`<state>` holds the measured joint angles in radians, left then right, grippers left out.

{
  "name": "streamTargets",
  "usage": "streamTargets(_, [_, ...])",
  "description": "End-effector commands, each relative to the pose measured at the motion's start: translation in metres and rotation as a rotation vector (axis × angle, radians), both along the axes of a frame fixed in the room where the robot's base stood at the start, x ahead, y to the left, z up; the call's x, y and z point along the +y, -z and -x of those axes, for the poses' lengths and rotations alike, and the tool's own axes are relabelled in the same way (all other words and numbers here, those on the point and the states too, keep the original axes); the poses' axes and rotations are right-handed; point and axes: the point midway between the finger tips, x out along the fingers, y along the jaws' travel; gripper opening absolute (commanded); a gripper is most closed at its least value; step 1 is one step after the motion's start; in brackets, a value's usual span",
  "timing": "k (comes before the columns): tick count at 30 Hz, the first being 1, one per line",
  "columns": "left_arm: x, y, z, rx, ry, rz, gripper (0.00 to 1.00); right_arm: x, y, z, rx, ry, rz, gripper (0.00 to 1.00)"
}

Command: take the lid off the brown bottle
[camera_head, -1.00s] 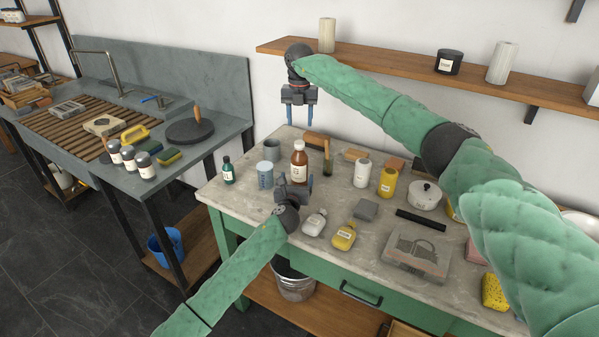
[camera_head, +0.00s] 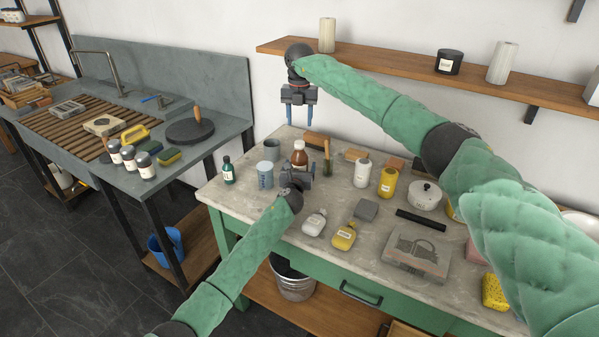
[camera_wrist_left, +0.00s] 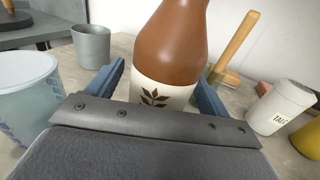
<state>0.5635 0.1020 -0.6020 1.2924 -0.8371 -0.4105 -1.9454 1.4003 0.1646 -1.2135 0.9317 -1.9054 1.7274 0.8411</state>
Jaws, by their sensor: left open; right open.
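The brown bottle (camera_head: 299,155) stands upright on the bench top, its lower part hidden behind my left gripper in the head view. Its white lid (camera_head: 299,144) is on its neck. In the left wrist view the bottle (camera_wrist_left: 172,50) shows a brown shoulder and a cream label with a leaf mark; its top is out of frame. My left gripper (camera_head: 297,173) is open, with a blue finger on either side of the bottle's label; contact cannot be told. My right gripper (camera_head: 299,112) is open and empty, pointing down, above and behind the bottle.
A blue-grey cup (camera_head: 265,175), a green bottle (camera_head: 228,170) and a grey cup (camera_head: 272,150) stand left of the bottle. A wooden-handled brush (camera_head: 327,160) and a talc container (camera_head: 362,172) stand right. White (camera_head: 314,222) and yellow (camera_head: 344,236) bottles are nearer the front.

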Motion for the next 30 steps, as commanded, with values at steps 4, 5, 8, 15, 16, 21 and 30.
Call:
streamTargets(4, [-0.0001, -0.0001, 0.0001, 0.0, 0.0, 0.0, 0.8, 0.0001, 0.0, 0.0, 0.0, 0.0, 0.0, 0.49])
streamTargets(5, [-0.0002, -0.0001, 0.0001, 0.0, 0.0, 0.0, 0.8, 0.0001, 0.0, 0.0, 0.0, 0.0, 0.0, 0.49])
streamTargets(8, [-0.0002, -0.0001, 0.0002, 0.0, 0.0, 0.0, 0.6, 0.0001, 0.0, 0.0, 0.0, 0.0, 0.0, 0.49])
streamTargets(15, [-0.0002, 0.0, 0.0003, 0.0, 0.001, 0.0, 0.13, 0.0001, 0.0, 0.0, 0.0, 0.0, 0.0, 0.49])
streamTargets(16, [-0.0002, -0.0001, 0.0003, 0.0, 0.001, 0.0, 0.07, 0.0001, -0.0001, 0.0, 0.0, 0.0, 0.0, 0.49])
streamTargets(21, [-0.0002, 0.0001, 0.0003, 0.0, 0.001, 0.0, 0.0, -0.0011, -0.0024, -0.0008, -0.003, 0.029, 0.006, 0.49])
streamTargets(30, [-0.0002, 0.0001, 0.0003, 0.0, 0.001, 0.0, 0.0, -0.0006, -0.0004, -0.0002, -0.001, 0.379, 0.006, 0.49])
